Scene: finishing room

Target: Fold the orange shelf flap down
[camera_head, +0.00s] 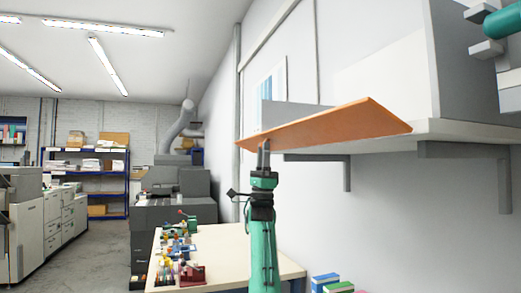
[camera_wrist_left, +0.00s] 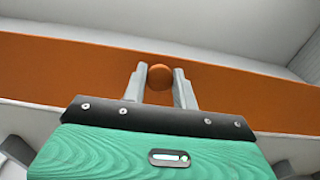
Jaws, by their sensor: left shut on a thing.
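The orange shelf flap (camera_head: 330,127) juts out from the front edge of the white wall shelf (camera_head: 455,131) and lies slightly tilted, not hanging down. It spans the left wrist view as an orange band (camera_wrist_left: 60,72). A round orange knob (camera_wrist_left: 160,77) sits on it. My left gripper (camera_head: 264,150) reaches up from below to the flap's near left part. In the left wrist view its two grey fingers (camera_wrist_left: 160,88) are shut on the knob, one on each side. My right gripper (camera_head: 482,30) is at the top right, fingers apart and empty, away from the flap.
Grey brackets (camera_head: 427,165) hold the shelf on the wall. A white cabinet (camera_head: 395,75) stands on it. Below left is a worktable (camera_head: 230,270) with small coloured items. Colourful boxes (camera_head: 330,284) sit low at the wall. The space right under the flap is mostly clear.

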